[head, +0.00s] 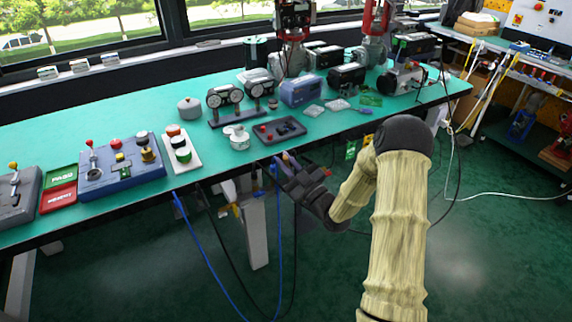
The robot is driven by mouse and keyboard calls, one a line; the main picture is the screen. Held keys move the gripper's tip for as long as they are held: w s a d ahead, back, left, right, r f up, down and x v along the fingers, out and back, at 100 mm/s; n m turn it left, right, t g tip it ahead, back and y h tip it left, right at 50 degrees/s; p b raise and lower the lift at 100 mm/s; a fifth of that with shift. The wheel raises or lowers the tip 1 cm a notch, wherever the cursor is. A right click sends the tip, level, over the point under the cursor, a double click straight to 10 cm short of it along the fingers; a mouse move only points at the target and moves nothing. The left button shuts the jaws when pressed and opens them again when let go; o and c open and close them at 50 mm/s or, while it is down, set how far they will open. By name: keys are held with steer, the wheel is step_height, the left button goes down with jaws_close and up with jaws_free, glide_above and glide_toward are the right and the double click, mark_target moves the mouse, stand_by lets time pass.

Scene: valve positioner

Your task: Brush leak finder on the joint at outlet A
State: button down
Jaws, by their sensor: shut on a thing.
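My gripper (283,164) is at the front edge of the bench, just below and in front of a dark tray (291,134). It is shut on a small tan thing (286,156); only a bit of it shows, and I cannot tell whether it is the brush. A small white round pot (238,140) stands left of the tray; I cannot read whether it is the leak finder. A blue-grey box (301,91) and a black cylindrical unit (346,76) stand farther back. Outlet A and its joint cannot be made out at this size.
Twin gauges (224,98) on a stand and a grey weight-like pot (189,108) stand on the green bench (110,120). Control boxes (122,166) line the left. Red-topped valves (372,45) stand at the back. Blue hoses (205,250) hang below the front edge.

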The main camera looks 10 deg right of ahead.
steer(key=shift+w+d+f+b, duration=0.2)
steer(key=shift+w+f, duration=0.35)
steer(key=shift+w, duration=0.05)
steer(key=shift+w+d+f+b, duration=0.2)
steer(key=shift+w+f, duration=0.3)
steer(key=shift+w, duration=0.25)
steer(key=shift+w+d+f, duration=0.2)
steer(key=shift+w, duration=0.15)
steer(key=shift+s+d+b, duration=0.1)
steer(key=shift+d+b, duration=0.15)
steer(key=shift+b, duration=0.2)
steer(key=shift+a, duration=0.2)
stand_by(0.6)
steer(key=shift+a+r, duration=0.1)
stand_by(0.4)
steer(key=shift+s+a+r+p, duration=0.1)
steer(key=shift+s+a+r, duration=0.15)
steer(key=shift+s+r, duration=0.4)
steer(key=shift+s+a+r+p, duration=0.1)
steer(key=shift+s+a+r, duration=0.15)
steer(key=shift+s+r, duration=0.4)
steer(key=shift+s+a+r+p, duration=0.1)
steer(key=shift+s+a+r, duration=0.15)
steer(key=shift+s+r, duration=0.4)
steer(key=shift+s+f, duration=0.1)
steer(key=shift+f, duration=0.05)
